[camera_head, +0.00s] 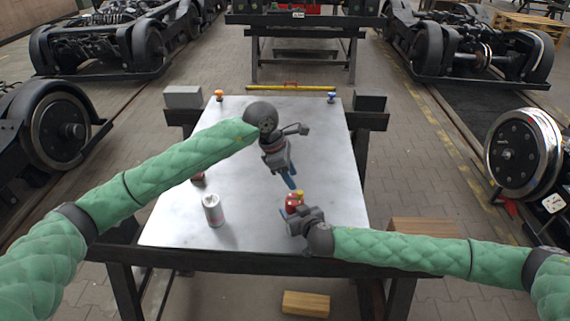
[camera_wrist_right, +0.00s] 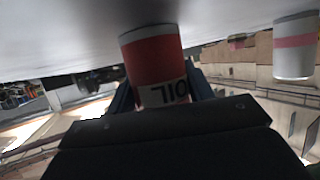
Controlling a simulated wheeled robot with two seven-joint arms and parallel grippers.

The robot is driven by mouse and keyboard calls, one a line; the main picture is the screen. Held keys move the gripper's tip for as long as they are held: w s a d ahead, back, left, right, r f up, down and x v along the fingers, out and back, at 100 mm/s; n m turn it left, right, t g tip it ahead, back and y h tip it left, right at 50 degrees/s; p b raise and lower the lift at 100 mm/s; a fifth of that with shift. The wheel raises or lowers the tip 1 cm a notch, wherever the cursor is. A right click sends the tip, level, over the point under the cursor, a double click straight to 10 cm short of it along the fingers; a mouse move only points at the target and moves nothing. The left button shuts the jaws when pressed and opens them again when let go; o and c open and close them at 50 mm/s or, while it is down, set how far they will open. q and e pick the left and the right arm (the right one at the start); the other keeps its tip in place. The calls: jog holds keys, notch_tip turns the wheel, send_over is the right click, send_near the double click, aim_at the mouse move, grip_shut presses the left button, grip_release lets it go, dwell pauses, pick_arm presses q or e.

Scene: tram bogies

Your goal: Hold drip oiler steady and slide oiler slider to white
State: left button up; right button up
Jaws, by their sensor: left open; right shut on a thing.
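The drip oiler (camera_head: 292,204) is a small red can with a yellow part on top, near the table's front middle. In the right wrist view it is a red cylinder (camera_wrist_right: 155,62) with a white band lettered OIL. My right gripper (camera_head: 289,213) is shut on it, a finger on each side. My left gripper (camera_head: 291,182) is open, its blue fingertips pointing down just above and behind the oiler's top. I cannot tell whether they touch it. The oiler slider and its colour marks are too small to make out.
A white can (camera_head: 213,210) with a pink band stands front left on the metal table (camera_head: 240,130). A small dark red thing (camera_head: 198,181) is partly behind my left arm. Orange (camera_head: 219,95) and blue (camera_head: 331,96) knobs stand at the back edge. The right side is clear.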

aim_at(299, 191)
pick_arm(q)
jog(key=shift+x, duration=3.15)
jog(key=shift+a, duration=0.1)
grip_shut()
